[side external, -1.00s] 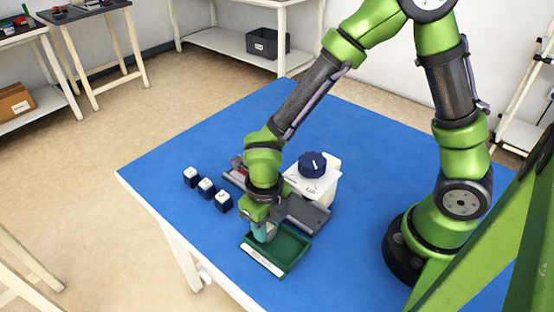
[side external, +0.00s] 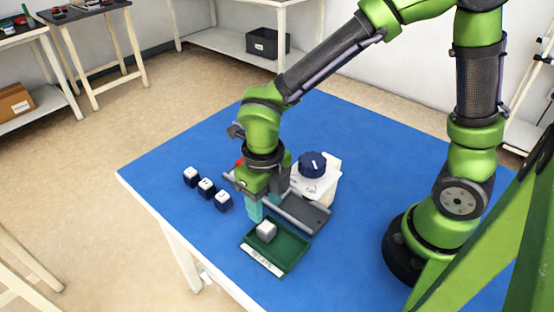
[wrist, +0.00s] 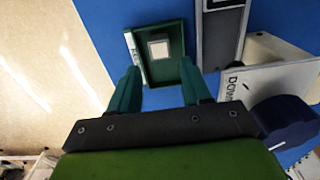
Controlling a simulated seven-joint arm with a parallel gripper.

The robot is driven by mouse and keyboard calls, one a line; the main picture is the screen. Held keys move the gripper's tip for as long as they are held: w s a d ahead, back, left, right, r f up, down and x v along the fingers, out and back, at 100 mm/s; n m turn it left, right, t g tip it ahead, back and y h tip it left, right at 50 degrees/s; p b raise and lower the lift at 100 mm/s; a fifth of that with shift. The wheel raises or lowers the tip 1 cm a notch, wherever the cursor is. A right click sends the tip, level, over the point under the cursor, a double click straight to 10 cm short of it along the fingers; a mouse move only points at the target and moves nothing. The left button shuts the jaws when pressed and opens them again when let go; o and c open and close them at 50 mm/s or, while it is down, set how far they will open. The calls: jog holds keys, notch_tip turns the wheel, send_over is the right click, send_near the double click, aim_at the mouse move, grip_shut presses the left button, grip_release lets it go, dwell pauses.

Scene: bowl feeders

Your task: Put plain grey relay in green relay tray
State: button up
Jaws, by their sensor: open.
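The plain grey relay (side external: 266,231) sits inside the green relay tray (side external: 292,262), towards its back left part in the side view. The relay also shows in the wrist view (wrist: 159,49), lying on the floor of the tray (wrist: 176,28), apart from its walls. My gripper (side external: 264,210) is open and empty, above and behind the tray in the side view. In the wrist view my two teal fingers (wrist: 160,80) stand apart, with nothing between them.
Several dark blue relays with white tops (side external: 206,187) stand in a row left of my gripper. A grey channel (side external: 309,214) lies behind the tray. A white box with a dark blue knob (side external: 312,164) stands behind it. The blue table (side external: 350,145) is clear at the back.

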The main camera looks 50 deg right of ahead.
jog(key=shift+r, duration=2.2)
